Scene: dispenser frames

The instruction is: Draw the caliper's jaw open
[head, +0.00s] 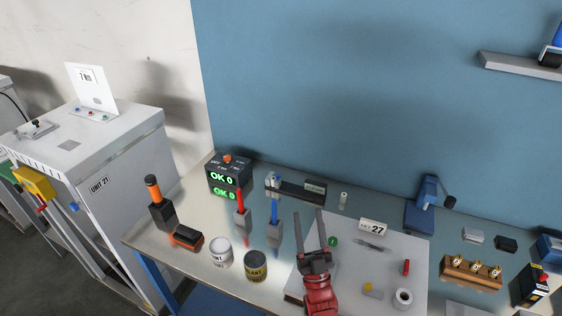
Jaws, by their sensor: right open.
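My right gripper (310,214) reaches in from the bottom of the head view on a red arm. Its two long dark fingers are spread apart and nothing is between them. A thin grey metal tool (372,245) lies flat on the pale mat (345,280), right of my right gripper and apart from it. It may be the caliper, but it is too small to make out its jaws. A dark bar with a pale label (297,189) lies at the back of the bench. My left gripper is not in view.
A tag reading 27 (373,227) stands behind the grey tool. A white roll (403,299) and a red piece (406,267) are on the mat. Left of my gripper stand a white can (220,253), a dark can (256,266) and two screwdriver-like tools in blocks.

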